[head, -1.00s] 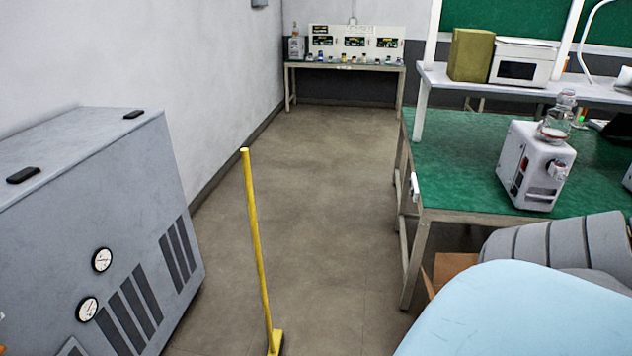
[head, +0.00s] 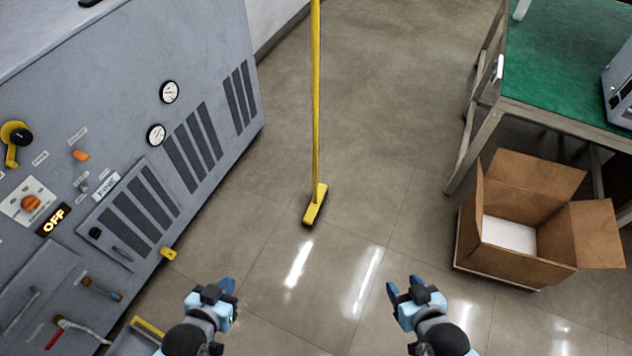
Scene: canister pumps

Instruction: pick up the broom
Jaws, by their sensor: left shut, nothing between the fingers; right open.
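The yellow broom (head: 316,110) stands upright on the floor near the middle of the head view. Its long handle runs up out of the top of the picture, and its yellow head with dark bristles (head: 315,205) rests on the floor. My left gripper (head: 226,287) is shut and empty, below and left of the broom head. My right gripper (head: 401,287) is open and empty, below and right of it. Both grippers are apart from the broom.
A grey machine cabinet (head: 130,110) with gauges, switches and an OFF sign fills the left. An open cardboard box (head: 520,255) stands on the floor at right, beside a green-topped table (head: 570,75). The tiled floor around the broom is clear.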

